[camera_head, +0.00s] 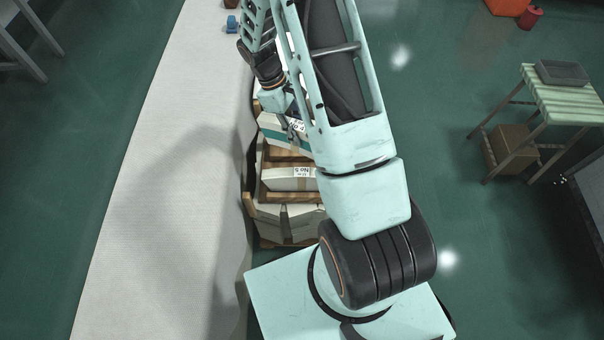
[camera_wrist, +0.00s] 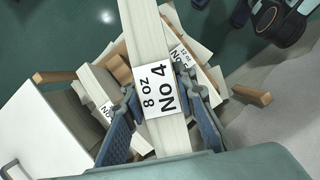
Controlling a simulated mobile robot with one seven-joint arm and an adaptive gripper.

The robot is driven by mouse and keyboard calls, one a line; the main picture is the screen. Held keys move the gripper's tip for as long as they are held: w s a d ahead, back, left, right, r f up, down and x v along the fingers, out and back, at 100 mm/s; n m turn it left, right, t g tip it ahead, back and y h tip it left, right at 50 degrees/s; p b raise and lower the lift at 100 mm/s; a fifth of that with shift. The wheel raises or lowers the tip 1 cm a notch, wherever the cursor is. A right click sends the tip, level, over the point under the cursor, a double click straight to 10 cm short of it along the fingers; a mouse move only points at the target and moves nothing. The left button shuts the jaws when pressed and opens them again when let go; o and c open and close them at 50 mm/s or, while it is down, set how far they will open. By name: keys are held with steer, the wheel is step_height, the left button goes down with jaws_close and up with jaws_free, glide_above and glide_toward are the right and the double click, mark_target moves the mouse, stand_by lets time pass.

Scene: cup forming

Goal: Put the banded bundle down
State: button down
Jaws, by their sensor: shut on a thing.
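The banded bundle (camera_wrist: 146,40) is a long pale stack with a white band reading "8 oz No 4". My gripper (camera_wrist: 163,95) has its two blue-padded fingers on either side of the band, shut on the bundle. In the wrist view the bundle is above other pale bundles, one with a "12 oz" label (camera_wrist: 181,56); whether it touches them I cannot tell. In the head view my arm hides most of the gripper and of the area under it.
Wooden-framed stacks of pale bundles, one labelled "No 5" (camera_head: 288,179), stand along the long grey-white surface (camera_head: 150,170), whose visible length is mostly bare. Wooden posts (camera_wrist: 252,95) rise near the gripper. A slatted table (camera_head: 565,97) stands at right on open green floor.

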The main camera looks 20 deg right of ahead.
steer(key=w+d+f+n+b, duration=0.1)
steer(key=f+b, duration=0.2)
steer(key=f, duration=0.3)
steer(key=w+d+f+n+t+b, duration=0.1)
steer(key=f+n+b, duration=0.1)
steer(key=f+b, duration=0.2)
steer(key=w+d+f+n+h+b, duration=0.1)
steer(key=f+b, duration=0.2)
steer(key=f, duration=0.5)
steer(key=shift+w+f+n+t, duration=0.25)
steer(key=shift+w+n+t, duration=0.05)
steer(key=shift+w, duration=0.1)
steer(key=shift+f+b, duration=0.15)
steer(key=shift+b, duration=0.15)
steer(key=c, duration=1.6)
jaws_free()
steer(key=shift+a, duration=0.1)
steer(key=p+v, duration=0.2)
steer(key=v, duration=1)
steer(key=shift+a+p, duration=0.1)
steer(key=shift+p, duration=0.3)
